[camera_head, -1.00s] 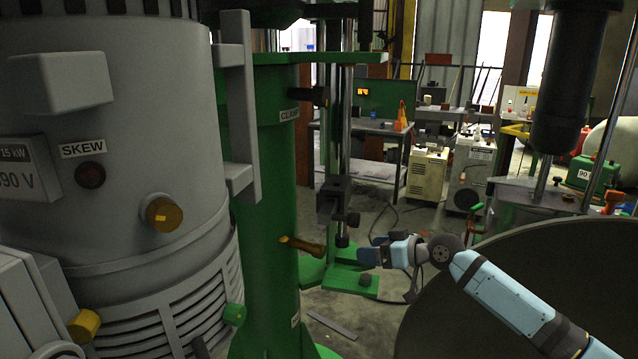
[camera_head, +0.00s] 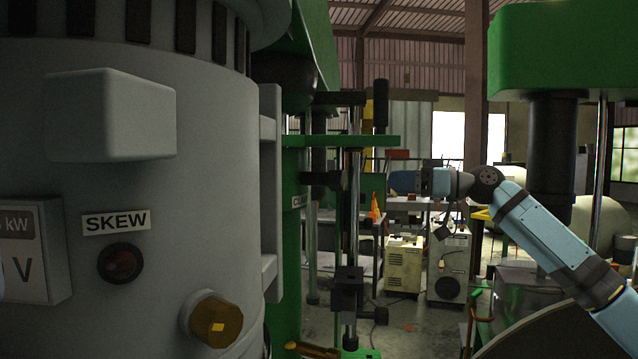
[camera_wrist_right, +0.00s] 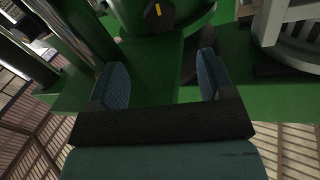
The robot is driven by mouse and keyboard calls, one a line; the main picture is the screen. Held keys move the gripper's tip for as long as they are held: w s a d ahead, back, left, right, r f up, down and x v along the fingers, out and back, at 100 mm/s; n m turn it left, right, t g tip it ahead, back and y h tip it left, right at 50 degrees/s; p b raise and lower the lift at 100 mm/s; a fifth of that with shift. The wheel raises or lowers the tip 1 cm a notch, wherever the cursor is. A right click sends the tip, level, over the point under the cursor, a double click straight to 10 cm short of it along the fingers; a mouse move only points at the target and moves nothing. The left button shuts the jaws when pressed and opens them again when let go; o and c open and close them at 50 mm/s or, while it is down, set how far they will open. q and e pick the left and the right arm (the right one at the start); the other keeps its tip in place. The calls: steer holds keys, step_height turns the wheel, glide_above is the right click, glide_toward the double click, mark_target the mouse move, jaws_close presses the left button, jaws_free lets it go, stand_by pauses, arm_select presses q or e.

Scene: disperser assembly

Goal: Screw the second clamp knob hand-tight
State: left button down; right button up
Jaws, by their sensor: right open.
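Black clamp parts sit on the vertical rod beside the green column. One dark knob-like part (camera_head: 320,178) is just below the green bracket (camera_head: 370,140), next to a partly hidden label; another (camera_head: 340,98) is above the bracket. I cannot tell which is the second clamp knob. My right gripper (camera_head: 393,182) is at about the lower part's height, to its right and apart from it. In the right wrist view, its two blue-grey pads (camera_wrist_right: 162,82) are spread with nothing between them. A dark round part with a yellow mark (camera_wrist_right: 158,12) lies beyond them. My left gripper is not in view.
A large grey motor housing (camera_head: 215,120) fills the left, with a brass-coloured knob (camera_head: 217,320) sticking out. A lower black clamp block (camera_head: 347,288) is on the rod. A dark cylinder under a green head (camera_head: 560,50) stands right, near my right arm.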

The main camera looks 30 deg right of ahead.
mark_target(344, 179)
steer(key=p+x, duration=0.3)
steer(key=x, duration=0.9)
steer(key=shift+d+r+p, duration=0.1)
steer(key=shift+r+p, duration=0.05)
steer(key=shift+p, duration=0.25)
steer(key=shift+w+a, duration=0.45)
steer(key=shift+w, duration=0.05)
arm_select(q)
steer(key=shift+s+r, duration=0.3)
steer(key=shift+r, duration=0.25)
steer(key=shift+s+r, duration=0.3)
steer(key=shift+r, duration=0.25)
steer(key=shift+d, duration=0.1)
arm_select(e)
steer(key=shift+c, duration=0.6)
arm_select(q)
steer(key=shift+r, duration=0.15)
arm_select(e)
steer(key=c, duration=0.7)
